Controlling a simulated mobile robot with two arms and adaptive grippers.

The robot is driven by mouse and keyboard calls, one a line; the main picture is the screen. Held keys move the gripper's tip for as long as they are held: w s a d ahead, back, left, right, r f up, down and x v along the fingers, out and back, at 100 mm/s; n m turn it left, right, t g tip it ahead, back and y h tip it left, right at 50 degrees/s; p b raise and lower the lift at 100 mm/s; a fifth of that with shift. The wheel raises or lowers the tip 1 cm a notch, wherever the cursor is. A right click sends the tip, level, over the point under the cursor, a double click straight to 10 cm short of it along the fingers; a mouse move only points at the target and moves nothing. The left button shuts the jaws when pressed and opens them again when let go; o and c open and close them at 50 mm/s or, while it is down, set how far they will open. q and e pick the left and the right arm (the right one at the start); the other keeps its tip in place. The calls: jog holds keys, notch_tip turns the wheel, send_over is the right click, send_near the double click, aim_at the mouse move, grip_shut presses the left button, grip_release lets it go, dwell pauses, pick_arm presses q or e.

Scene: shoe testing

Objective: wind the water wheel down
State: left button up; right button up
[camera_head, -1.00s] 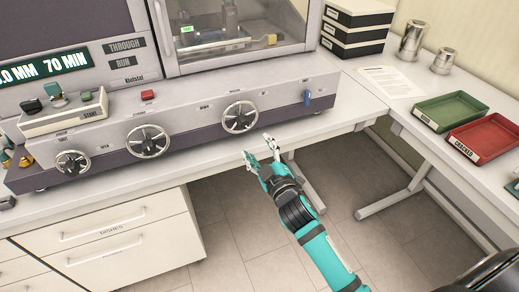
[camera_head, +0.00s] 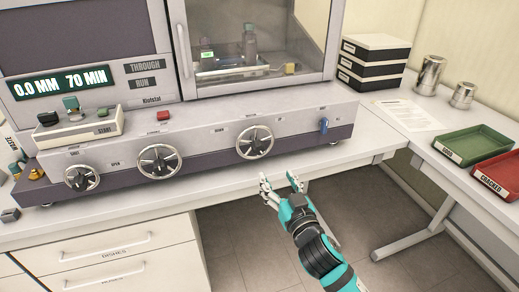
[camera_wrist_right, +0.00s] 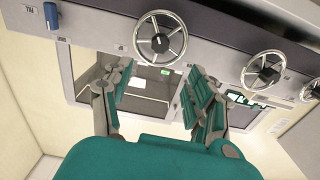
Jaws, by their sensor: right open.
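The others are the middle wheel (camera_head: 160,161) and the left wheel (camera_head: 80,178). My right gripper (camera_head: 281,183) is open and empty, below and slightly right of the right wheel, apart from it. In the right wrist view, the gripper (camera_wrist_right: 160,85) has its fingers spread, with the right wheel (camera_wrist_right: 160,38) beyond them. My left gripper is not in view.
A blue knob (camera_head: 323,125) is right of the right wheel. A display (camera_head: 63,85) reads 0.0 MM 70 MIN. A green tray (camera_head: 470,143) and a red tray (camera_head: 497,171) lie on the right bench. The space below the bench edge is open.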

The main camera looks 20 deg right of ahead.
aim_at(260, 149)
jog(key=w+p, duration=0.1)
jog(key=w, duration=0.6)
jog(key=w+p, duration=0.1)
jog(key=w, duration=0.6)
jog(key=shift+w+a, duration=0.2)
jog(key=shift+w, duration=0.05)
jog(key=c, duration=1.1)
jog(key=shift+c, duration=0.2)
